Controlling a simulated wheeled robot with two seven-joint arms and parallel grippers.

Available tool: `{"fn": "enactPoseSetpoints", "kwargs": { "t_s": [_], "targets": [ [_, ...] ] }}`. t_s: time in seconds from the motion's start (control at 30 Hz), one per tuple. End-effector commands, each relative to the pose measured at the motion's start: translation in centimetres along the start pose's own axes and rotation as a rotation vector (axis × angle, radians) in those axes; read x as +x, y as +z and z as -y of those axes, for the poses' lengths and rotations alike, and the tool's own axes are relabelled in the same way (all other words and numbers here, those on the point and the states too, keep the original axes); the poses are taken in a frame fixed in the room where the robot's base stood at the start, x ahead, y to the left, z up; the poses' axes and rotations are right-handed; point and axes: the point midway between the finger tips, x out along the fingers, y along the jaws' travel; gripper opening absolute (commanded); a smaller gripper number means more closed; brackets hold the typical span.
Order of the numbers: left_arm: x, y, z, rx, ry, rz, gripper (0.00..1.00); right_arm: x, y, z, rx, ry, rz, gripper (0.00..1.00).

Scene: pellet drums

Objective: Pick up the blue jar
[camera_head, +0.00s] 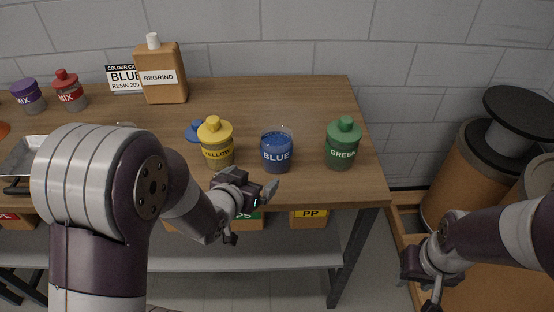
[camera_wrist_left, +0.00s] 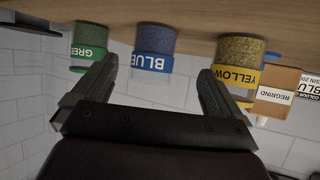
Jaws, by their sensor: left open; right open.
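The blue jar (camera_head: 276,154) stands upright on the wooden table near its front edge, between the yellow jar (camera_head: 216,145) and the green jar (camera_head: 342,146). It seems to have no lid on; a blue lid (camera_head: 195,131) lies behind the yellow jar. My left gripper (camera_head: 256,193) is open and empty, just in front of the blue jar and apart from it. In the left wrist view, seen upside down, the blue jar (camera_wrist_left: 153,52) lies beyond and between the open fingers (camera_wrist_left: 155,92). My right gripper (camera_head: 425,285) is open at the lower right, away from the table.
The yellow jar (camera_wrist_left: 238,65) and the green jar (camera_wrist_left: 89,45) flank the blue one closely. Brown drums (camera_head: 464,165) stand right of the table.

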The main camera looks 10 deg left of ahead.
Motion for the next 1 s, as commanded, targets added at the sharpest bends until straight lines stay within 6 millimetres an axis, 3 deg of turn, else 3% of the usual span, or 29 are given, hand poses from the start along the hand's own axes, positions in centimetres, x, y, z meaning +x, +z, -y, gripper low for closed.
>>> {"fn": "enactPoseSetpoints", "kwargs": {
  "t_s": [0.13,0.3,0.7,0.8,1.0],
  "targets": [
    [1.3,-1.7,-0.5,0.000,0.022,-0.092,1.00,0.1,0.0,0.0,0.000,0.000,0.000,0.43],
    [5.2,-2.1,-0.6,0.000,0.022,-0.093,1.00,0.1,0.0,0.0,0.000,0.000,0.000,0.43],
    [11.5,-2.9,-0.7,-0.001,0.020,-0.091,1.00,-0.6,-0.1,0.0,0.000,0.000,0.000,0.43],
    [12.5,-3.0,-0.7,0.000,0.021,-0.092,1.00,-0.7,-0.1,0.0,0.000,0.000,0.000,0.43],
    [12.7,-3.0,-0.7,0.000,0.020,-0.093,1.00,-0.6,-0.1,0.0,0.000,0.000,0.000,0.43]
  ]
}}
